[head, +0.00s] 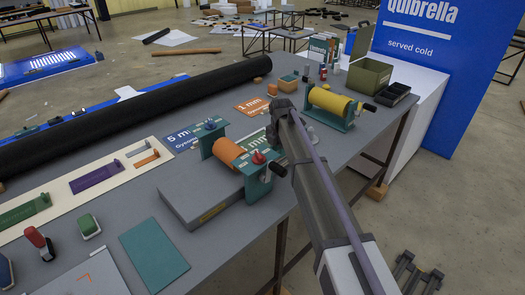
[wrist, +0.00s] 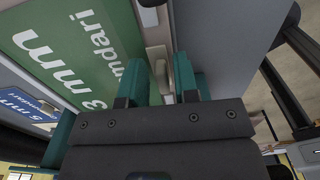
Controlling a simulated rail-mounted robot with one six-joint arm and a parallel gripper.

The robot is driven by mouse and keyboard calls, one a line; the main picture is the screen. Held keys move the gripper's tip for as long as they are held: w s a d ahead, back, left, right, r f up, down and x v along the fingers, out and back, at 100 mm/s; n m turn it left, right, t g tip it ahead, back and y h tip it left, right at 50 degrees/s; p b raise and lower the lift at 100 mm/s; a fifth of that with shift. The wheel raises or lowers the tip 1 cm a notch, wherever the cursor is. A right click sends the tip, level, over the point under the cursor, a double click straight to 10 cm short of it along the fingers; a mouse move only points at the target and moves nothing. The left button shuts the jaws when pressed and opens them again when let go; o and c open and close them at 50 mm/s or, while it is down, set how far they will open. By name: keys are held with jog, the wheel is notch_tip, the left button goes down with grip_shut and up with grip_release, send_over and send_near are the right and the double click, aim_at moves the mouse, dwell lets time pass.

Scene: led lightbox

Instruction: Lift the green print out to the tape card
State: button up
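A green printed panel with white "3 mm" lettering (wrist: 75,50) fills the upper left of the wrist view. In the head view it shows only partly (head: 254,141), behind the orange-roll stand and my arm. My gripper (head: 281,108) is over the table at the panel's right side. In the wrist view its two teal fingers (wrist: 165,82) are apart, with a pale strip and a small grey part visible between them. I cannot tell whether they touch anything.
An orange-roll stand (head: 228,152) and grey slab (head: 198,202) are left of my arm; a yellow-roll stand (head: 331,105) is right. A long black roll (head: 130,108) lies behind. A white board (head: 70,200) holds green (head: 25,212), purple and orange pieces. A teal sheet (head: 153,254) lies in front.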

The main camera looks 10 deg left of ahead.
grip_shut()
notch_tip(320, 180, up, 18)
jog(key=p, duration=1.8)
jog(key=shift+r, duration=0.1)
notch_tip(320, 180, up, 4)
jog(key=p, duration=0.4)
